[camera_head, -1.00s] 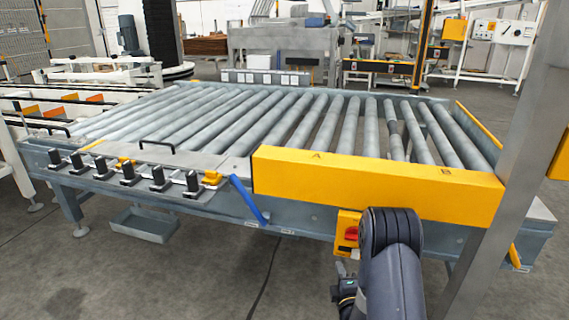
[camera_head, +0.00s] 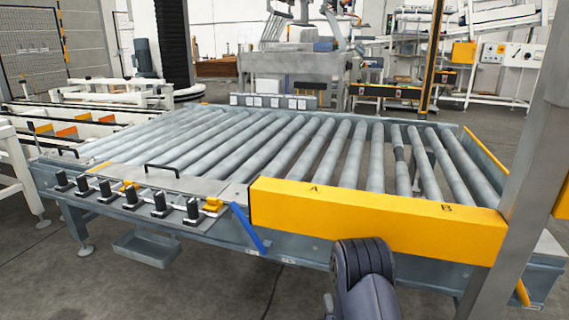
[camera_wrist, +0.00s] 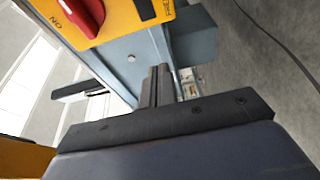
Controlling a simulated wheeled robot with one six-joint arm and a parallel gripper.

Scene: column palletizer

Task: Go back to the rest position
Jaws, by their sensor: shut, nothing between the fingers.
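My gripper (camera_wrist: 157,86) shows in the wrist view with its two dark fingers together and nothing between them. It is close to a yellow switch box (camera_wrist: 125,17) with a red rotary knob (camera_wrist: 84,14), on a blue-grey frame. I cannot tell the exact gap. In the head view, my dark arm rises at the bottom, in front of the roller conveyor (camera_head: 290,228). The gripper itself is hidden there.
A yellow beam (camera_head: 380,217) marked A and B runs along the conveyor's near edge. A grey post (camera_head: 520,190) stands at the right. Several black clamps (camera_head: 120,195) line the front left. A grey tray (camera_head: 146,248) hangs below. Bare floor lies in front.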

